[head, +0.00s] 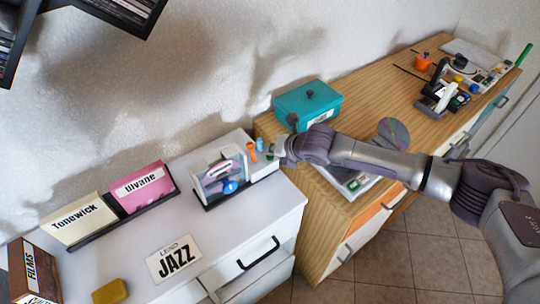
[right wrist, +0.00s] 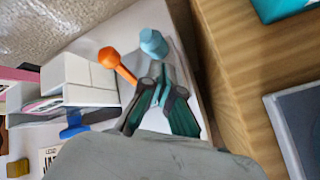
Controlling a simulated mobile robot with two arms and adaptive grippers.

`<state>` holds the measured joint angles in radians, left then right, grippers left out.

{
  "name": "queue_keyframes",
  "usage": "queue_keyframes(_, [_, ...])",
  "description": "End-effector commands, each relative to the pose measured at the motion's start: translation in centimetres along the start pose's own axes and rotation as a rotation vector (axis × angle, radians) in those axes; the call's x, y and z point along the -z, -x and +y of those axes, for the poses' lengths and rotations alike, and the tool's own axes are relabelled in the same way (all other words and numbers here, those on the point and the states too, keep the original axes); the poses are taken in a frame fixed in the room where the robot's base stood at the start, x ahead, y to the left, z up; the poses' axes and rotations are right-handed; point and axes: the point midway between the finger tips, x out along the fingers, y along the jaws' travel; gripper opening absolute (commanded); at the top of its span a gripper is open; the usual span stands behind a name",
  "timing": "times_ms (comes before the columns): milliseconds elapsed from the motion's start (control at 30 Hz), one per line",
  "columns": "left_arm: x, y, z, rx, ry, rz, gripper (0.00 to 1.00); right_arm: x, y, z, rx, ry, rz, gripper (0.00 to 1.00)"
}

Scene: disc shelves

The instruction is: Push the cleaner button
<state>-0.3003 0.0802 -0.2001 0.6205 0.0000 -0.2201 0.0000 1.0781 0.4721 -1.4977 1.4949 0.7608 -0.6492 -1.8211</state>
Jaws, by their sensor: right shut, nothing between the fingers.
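The cleaner (head: 212,184) is a pale grey and white box-like device with a clear front, standing on the white cabinet. A round blue button (head: 231,187) shows low on its front. In the right wrist view the cleaner (right wrist: 78,78) is at the left, with the blue button (right wrist: 73,126) at its lower edge. My right gripper (head: 277,153) is shut and empty, to the right of the cleaner and apart from the button. In the right wrist view its fingers (right wrist: 160,95) lie close together. My left gripper is not in view.
An orange-topped item (head: 252,150) and a light-blue one (head: 260,144) stand beside my right fingers, behind the cleaner's right end. A teal box (head: 308,103) sits on the wooden counter.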

Motion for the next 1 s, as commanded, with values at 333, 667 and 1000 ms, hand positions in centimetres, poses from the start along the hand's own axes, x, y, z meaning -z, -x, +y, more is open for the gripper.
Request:
queue_keyframes(333, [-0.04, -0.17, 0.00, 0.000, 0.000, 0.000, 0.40, 0.27, -0.34, -0.26, 0.001, 0.000, 0.001, 0.00])
queue_keyframes(667, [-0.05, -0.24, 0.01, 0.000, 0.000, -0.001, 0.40, 0.43, -0.51, -0.39, 0.001, 0.000, 0.001, 0.00])
queue_keyframes(1000, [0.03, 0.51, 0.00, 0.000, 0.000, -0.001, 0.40, 0.10, -0.01, -0.01, 0.001, 0.000, 0.002, 0.00])
